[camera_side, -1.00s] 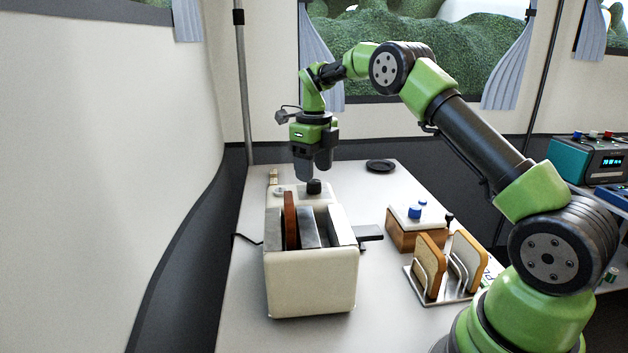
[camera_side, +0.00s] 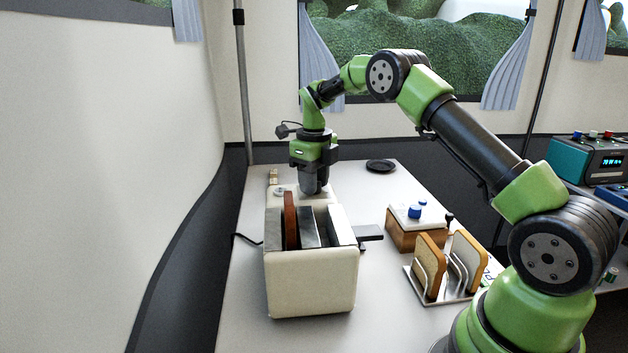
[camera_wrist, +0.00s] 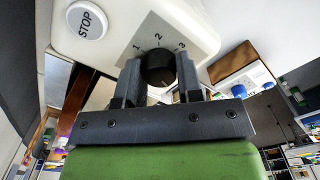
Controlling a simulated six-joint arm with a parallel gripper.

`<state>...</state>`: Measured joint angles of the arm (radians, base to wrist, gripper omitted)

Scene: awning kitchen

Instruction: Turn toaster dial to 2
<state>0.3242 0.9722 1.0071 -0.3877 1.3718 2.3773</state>
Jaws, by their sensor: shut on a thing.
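The cream toaster (camera_side: 312,285) stands on the table with a brown slice (camera_side: 290,220) in one slot. Its black dial (camera_wrist: 158,68) is in the wrist view, on a grey plate marked 1, 2 and 3. My gripper (camera_wrist: 158,75) is shut on the dial, one finger on each side of it. In the side view my gripper (camera_side: 313,186) points down at the toaster's far end and hides the dial. Which number the dial points to I cannot tell for sure. A white STOP button (camera_wrist: 86,20) sits beside the dial plate.
A toast rack (camera_side: 440,285) with bread slices stands to the right of the toaster. Behind it is a wooden box (camera_side: 410,235) with blue knobs. A black plate (camera_side: 381,166) lies at the back. The toaster's dark lever (camera_side: 369,233) juts out right.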

